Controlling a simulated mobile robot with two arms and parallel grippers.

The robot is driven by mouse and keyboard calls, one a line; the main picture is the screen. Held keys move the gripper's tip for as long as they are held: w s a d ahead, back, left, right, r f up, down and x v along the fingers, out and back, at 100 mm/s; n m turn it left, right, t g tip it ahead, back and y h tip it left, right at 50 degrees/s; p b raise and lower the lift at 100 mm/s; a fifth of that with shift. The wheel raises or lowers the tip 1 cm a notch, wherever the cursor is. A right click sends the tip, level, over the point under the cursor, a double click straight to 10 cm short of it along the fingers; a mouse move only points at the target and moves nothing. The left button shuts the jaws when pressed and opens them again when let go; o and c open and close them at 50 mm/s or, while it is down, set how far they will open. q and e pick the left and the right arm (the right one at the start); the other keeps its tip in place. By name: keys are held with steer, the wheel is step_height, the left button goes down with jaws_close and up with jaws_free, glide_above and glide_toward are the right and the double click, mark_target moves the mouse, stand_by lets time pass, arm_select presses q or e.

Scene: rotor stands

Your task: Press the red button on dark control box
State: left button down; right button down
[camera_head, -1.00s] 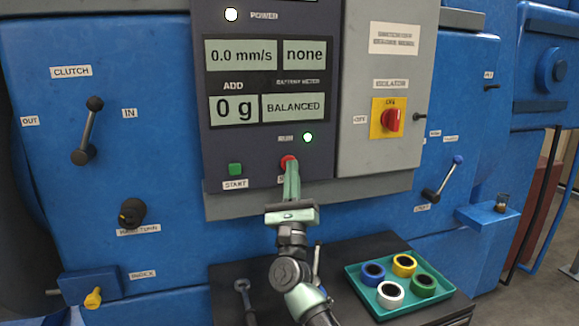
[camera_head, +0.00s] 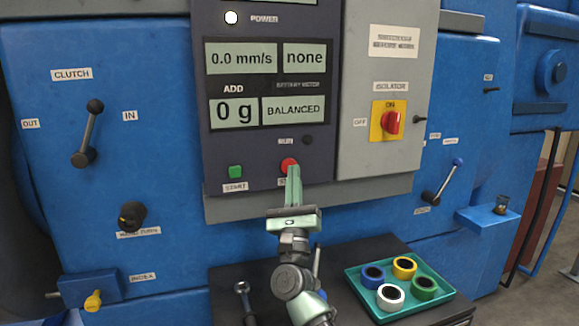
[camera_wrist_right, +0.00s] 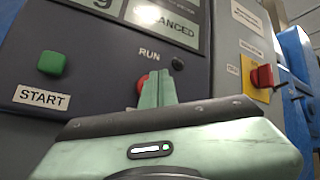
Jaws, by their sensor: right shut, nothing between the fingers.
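The dark control box (camera_head: 262,150) carries a round red button (camera_head: 288,163) at its lower right, with the label below it partly hidden. My right gripper (camera_head: 293,170) is shut and empty. Its fingertips are at the lower part of the red button; I cannot tell whether they touch it. In the right wrist view the red button (camera_wrist_right: 141,86) shows partly behind the closed fingers (camera_wrist_right: 158,78). The RUN lamp (camera_head: 308,140) above the button is dark. The display reads 0.0 mm/s, none, 0 g and BALANCED. My left gripper is not in view.
A green START button (camera_head: 235,170) sits left of the red one. A grey box to the right has a red isolator switch (camera_head: 391,122). Below, a teal tray (camera_head: 372,307) with several coloured rings stands on a dark bench beside a wrench (camera_head: 243,296).

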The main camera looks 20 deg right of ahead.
steer(key=shift+s, duration=0.15)
steer(key=shift+s+d+p, duration=0.1)
steer(key=shift+s+p, duration=0.85)
steer(key=shift+s, duration=1.5)
